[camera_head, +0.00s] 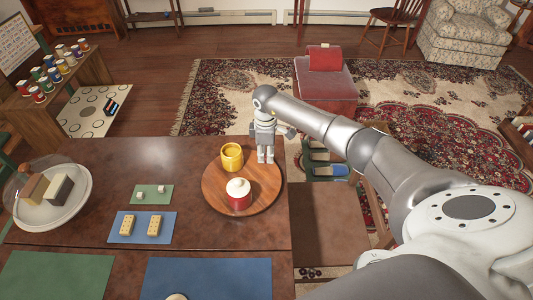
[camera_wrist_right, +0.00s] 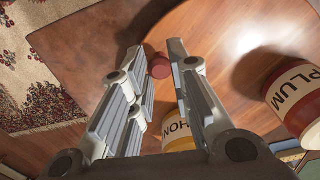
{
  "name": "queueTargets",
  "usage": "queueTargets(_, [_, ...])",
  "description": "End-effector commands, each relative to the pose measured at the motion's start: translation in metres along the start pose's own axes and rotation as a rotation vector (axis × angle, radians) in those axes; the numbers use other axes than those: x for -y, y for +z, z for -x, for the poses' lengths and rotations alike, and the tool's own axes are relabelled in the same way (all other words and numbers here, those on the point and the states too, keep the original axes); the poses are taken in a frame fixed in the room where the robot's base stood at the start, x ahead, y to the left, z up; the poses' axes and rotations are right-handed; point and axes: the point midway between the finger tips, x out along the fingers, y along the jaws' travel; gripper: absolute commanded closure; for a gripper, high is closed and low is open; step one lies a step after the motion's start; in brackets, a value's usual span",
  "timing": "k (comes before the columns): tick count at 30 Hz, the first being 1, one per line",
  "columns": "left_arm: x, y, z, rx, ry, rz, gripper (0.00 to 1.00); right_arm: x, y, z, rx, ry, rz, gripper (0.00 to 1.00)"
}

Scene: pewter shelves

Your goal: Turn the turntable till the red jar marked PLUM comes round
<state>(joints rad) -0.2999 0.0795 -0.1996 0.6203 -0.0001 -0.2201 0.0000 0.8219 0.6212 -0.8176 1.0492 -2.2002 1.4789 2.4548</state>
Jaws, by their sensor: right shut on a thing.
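The round wooden turntable (camera_head: 215,193) lies on the dark table. On it stand a red jar with a white lid (camera_head: 239,197) near the front and a yellow jar (camera_head: 232,157) behind it. In the right wrist view the red jar (camera_wrist_right: 296,96) at the right edge reads PLUM, and the yellow jar (camera_wrist_right: 178,130) is partly hidden behind a finger, showing "HON". My right gripper (camera_head: 265,157) points down at the turntable's far right rim. In the wrist view its fingers (camera_wrist_right: 160,72) are shut on a small red knob (camera_wrist_right: 158,64). My left gripper is out of view.
Left of the turntable are a green mat (camera_head: 151,195) with white cubes and a blue mat (camera_head: 141,228) with yellow blocks. A domed dish (camera_head: 62,214) holds two blocks farther left. Larger green (camera_head: 55,275) and blue (camera_head: 205,275) mats lie in front. Several jars stand on a rack at back left.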

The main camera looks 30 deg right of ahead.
Motion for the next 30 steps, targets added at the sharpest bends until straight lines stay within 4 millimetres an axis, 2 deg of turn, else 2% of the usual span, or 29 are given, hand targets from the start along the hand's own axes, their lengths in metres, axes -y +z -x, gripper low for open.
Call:
queueTargets(4, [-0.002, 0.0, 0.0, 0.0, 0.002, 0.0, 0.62, -0.002, 0.0, 0.002, -0.001, 0.003, -0.002, 1.0])
queueTargets(5, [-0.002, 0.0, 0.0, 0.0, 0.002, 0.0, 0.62, -0.002, 0.0, 0.002, -0.001, 0.003, -0.002, 0.8])
queueTargets(10, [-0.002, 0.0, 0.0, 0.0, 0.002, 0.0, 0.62, -0.001, 0.0, 0.001, -0.001, 0.002, -0.001, 0.58])
queueTargets(19, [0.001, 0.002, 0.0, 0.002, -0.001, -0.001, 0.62, 0.0, 0.0, 0.001, -0.001, 0.001, 0.0, 0.58])
queueTargets(22, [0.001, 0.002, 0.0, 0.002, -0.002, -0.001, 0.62, -0.001, 0.0, 0.007, -0.002, 0.001, 0.001, 0.58])
queueTargets(26, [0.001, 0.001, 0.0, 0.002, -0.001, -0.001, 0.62, -0.001, 0.0, 0.026, -0.003, 0.003, 0.002, 0.58])
queueTargets(30, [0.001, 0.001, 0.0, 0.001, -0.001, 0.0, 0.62, -0.001, 0.0, 0.057, -0.003, 0.004, 0.002, 0.58])
